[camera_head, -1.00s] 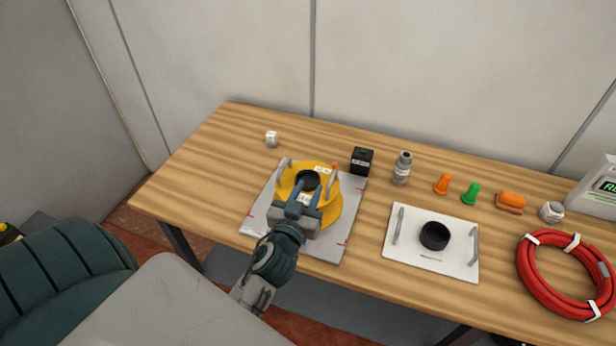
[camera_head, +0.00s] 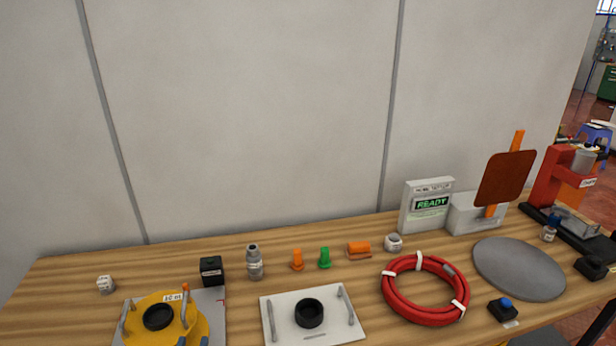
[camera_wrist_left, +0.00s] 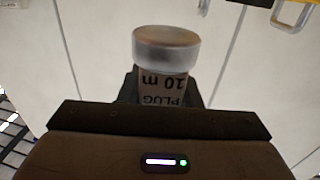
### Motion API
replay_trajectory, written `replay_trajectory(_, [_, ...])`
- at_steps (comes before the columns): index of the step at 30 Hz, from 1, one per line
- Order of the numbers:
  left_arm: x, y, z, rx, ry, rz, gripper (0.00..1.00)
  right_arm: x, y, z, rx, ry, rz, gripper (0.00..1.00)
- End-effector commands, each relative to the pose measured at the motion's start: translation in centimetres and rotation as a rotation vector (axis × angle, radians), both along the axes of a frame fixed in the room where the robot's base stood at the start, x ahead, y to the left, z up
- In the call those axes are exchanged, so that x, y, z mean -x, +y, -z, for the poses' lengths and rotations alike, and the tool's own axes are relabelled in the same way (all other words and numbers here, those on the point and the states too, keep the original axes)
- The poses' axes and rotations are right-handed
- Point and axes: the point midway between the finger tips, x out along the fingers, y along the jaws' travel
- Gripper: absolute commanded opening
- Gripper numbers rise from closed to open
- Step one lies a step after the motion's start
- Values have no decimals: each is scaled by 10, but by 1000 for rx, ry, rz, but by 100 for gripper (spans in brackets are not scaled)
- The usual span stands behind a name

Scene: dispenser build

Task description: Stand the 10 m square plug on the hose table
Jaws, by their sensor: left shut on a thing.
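My left gripper (camera_wrist_left: 165,88) is shut on a pale plug (camera_wrist_left: 163,75) in the left wrist view. The plug has a rounded translucent cap, and its label reads "PLUG" and "10 m" upside down; the jaws hide its lower part. The wooden table (camera_head: 70,265) spans the head view. My right gripper is not in view.
Behind are a black box (camera_head: 212,270), a grey bottle (camera_head: 255,263) and orange and green pieces. A red hose coil (camera_head: 425,316) and a grey disc (camera_head: 518,268) are right.

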Motion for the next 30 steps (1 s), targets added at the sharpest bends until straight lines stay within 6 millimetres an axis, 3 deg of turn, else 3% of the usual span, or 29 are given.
replay_trajectory(10, [5,-19,-6,2,0,52,0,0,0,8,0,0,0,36])
replay_trajectory(30, [6,-20,-7,-2,0,56,0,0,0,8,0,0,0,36])
